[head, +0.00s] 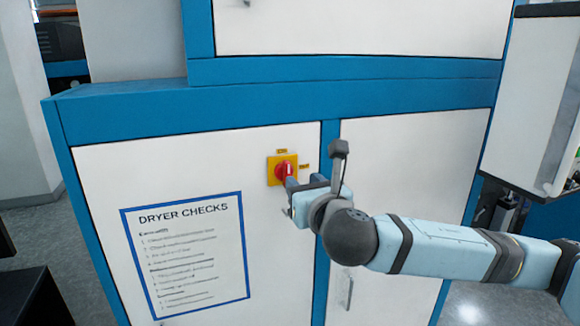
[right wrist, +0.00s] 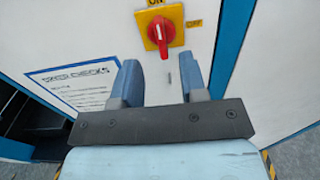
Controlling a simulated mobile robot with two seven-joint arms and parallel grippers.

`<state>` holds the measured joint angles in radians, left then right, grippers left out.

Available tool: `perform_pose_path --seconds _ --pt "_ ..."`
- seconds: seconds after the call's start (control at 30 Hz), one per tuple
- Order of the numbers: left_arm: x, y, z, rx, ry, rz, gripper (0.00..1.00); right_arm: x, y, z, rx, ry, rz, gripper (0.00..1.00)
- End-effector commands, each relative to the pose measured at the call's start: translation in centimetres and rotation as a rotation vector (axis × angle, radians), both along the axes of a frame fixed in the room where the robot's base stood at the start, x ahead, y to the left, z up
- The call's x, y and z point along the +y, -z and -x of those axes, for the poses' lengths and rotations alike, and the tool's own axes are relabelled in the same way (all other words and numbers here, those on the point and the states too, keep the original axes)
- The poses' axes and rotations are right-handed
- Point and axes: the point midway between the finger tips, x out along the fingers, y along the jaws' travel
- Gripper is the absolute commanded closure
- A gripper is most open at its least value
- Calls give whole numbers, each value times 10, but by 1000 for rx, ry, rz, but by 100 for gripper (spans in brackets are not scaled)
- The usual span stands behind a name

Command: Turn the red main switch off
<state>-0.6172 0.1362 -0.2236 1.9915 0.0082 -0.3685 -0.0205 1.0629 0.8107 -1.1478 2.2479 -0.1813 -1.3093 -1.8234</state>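The red main switch (head: 284,171) is a red knob on a yellow plate (head: 272,160), fixed to the white front of a blue-framed cabinet. In the right wrist view the knob (right wrist: 161,35) has its handle upright, with an "ON" label above and an "OFF" label to its right. My right gripper (head: 291,190) is at the cabinet front, just below and right of the knob in the head view. In the right wrist view its two blue fingers (right wrist: 162,80) are spread apart with nothing between them, and the knob is beyond their tips. My left gripper is out of view.
A "DRYER CHECKS" sheet (head: 187,255) in a blue frame is on the panel left of the switch. A blue ledge (head: 260,112) runs above the switch. Grey floor (head: 40,240) is open at the left.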

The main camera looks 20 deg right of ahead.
Motion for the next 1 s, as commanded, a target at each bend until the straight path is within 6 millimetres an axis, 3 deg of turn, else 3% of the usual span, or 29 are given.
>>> perform_pose_path --seconds 0.1,0.33,0.5,0.8,0.97,1.0 --pt "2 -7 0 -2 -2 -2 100 1 -3 -26 0 1 -1 61" --pt "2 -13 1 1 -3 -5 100 3 -2 -63 0 0 -2 61" --pt "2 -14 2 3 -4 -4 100 3 -1 -74 0 -1 -2 61" --pt "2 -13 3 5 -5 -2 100 3 0 -76 0 -2 -2 61" --pt "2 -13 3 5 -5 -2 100 3 0 -76 0 -1 -2 97" --pt "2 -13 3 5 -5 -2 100 3 0 -76 0 -1 -2 100"
